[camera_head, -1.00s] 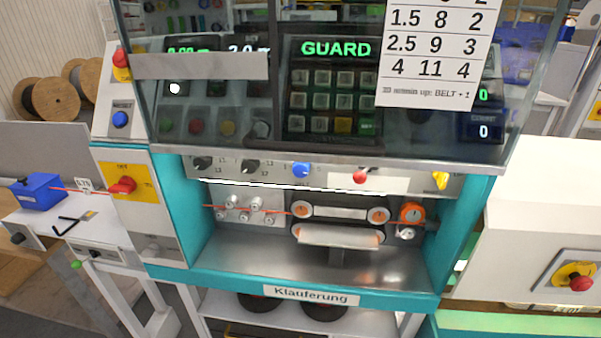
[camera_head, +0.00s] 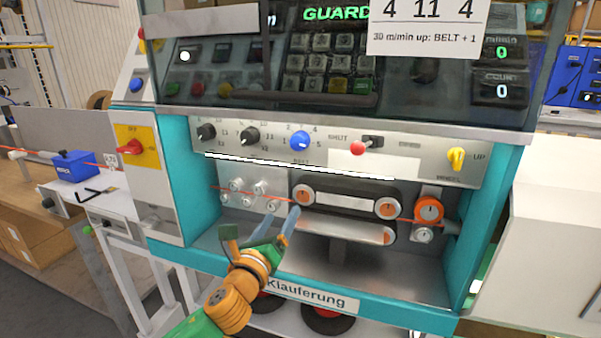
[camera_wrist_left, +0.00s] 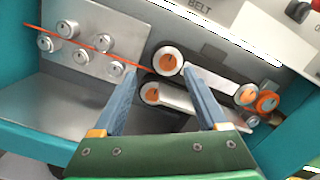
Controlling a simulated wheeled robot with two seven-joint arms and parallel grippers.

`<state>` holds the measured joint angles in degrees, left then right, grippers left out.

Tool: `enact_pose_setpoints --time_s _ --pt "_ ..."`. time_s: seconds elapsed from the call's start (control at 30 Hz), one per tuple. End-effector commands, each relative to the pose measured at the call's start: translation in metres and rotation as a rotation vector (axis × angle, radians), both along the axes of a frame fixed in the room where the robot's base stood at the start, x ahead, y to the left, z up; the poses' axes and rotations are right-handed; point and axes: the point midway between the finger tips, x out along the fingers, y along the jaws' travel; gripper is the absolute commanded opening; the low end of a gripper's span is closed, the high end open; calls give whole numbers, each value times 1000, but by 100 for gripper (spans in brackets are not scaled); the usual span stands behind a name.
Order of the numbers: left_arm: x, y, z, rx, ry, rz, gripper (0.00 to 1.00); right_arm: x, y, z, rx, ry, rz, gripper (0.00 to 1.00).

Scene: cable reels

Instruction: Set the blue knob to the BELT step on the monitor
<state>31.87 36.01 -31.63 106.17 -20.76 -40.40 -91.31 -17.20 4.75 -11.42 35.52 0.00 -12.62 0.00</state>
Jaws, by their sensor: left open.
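The blue knob (camera_head: 300,141) sits on the machine's front panel, with step numbers around it and the word BELT below. Its pointer is too small to read. The monitor (camera_head: 335,14) behind the glass shows GUARD in green; its upper part is cut off. My left gripper (camera_head: 283,216) is open and empty, below the knob and in front of the belt rollers, apart from the knob. In the left wrist view its two blue-grey fingers (camera_wrist_left: 160,76) are spread before the rollers; the knob is not seen there. My right gripper is not in view.
Two black knobs (camera_head: 250,136) stand left of the blue knob, a red-tipped lever (camera_head: 358,147) and a yellow knob (camera_head: 456,158) right of it. An orange cable (camera_head: 240,198) runs through the rollers below. A printed card (camera_head: 428,28) on the glass reads "30 m/min up: BELT + 1".

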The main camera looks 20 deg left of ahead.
Motion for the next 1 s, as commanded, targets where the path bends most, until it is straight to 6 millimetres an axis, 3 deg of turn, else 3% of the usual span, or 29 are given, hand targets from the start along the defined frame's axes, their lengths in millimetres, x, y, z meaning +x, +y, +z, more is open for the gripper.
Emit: enact_pose_setpoints --time_s 0.1,0.2,0.27,0.6,1.0 --pt "-5 -6 67 367 -201 13 76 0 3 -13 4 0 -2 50" --pt "-13 -10 103 579 -309 47 76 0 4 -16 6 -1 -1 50" --pt "-13 -12 115 634 -336 59 76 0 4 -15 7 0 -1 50" --pt "39 -17 138 640 -336 62 76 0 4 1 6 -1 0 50" --pt "50 -19 140 639 -335 59 76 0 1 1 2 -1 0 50"
